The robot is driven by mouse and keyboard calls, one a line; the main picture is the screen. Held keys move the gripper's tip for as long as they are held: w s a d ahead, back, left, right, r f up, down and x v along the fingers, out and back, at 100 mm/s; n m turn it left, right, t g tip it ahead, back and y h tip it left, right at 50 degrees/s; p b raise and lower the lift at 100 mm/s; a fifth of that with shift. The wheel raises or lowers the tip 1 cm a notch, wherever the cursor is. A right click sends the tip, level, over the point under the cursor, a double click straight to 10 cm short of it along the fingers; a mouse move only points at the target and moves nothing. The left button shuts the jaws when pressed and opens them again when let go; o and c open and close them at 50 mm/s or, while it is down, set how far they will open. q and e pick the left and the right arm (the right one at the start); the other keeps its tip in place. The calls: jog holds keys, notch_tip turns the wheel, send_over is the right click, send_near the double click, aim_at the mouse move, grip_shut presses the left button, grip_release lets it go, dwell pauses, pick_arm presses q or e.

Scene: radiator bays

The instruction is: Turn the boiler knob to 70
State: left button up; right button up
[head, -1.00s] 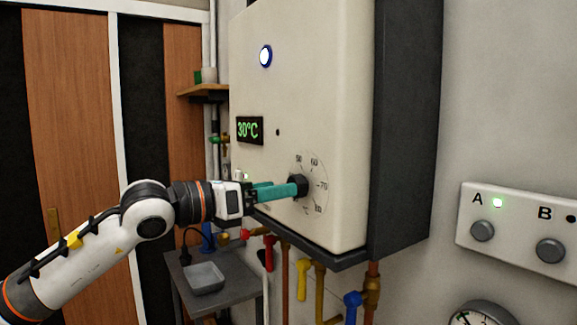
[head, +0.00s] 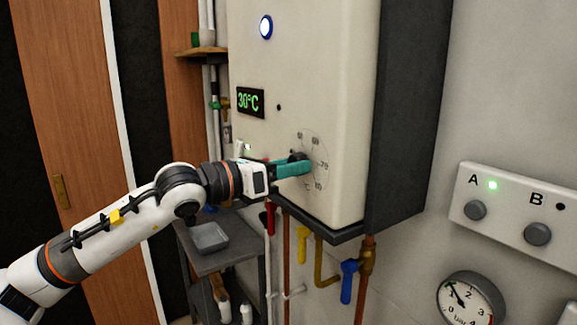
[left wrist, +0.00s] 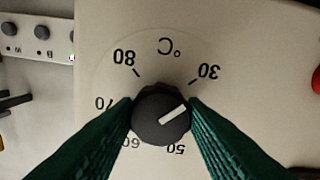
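The boiler knob (head: 298,157) is round and dark, on the front of the cream boiler (head: 310,90). The left wrist view shows the knob (left wrist: 160,114) with a white pointer mark and a dial around it, seen turned over. The mark points right and slightly up, a little past 30 on the side towards 50. A finger hides the dial there. My right gripper is not in view.
A panel with buttons A and B (head: 520,215) and a pressure gauge (head: 470,299) are on the right wall. Pipes with red, yellow and blue valve handles (head: 348,280) hang below the boiler. A small grey table (head: 225,255) with a tray stands below my left arm.

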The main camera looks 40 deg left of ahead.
pick_arm(q)
jog(key=shift+c, duration=1.4)
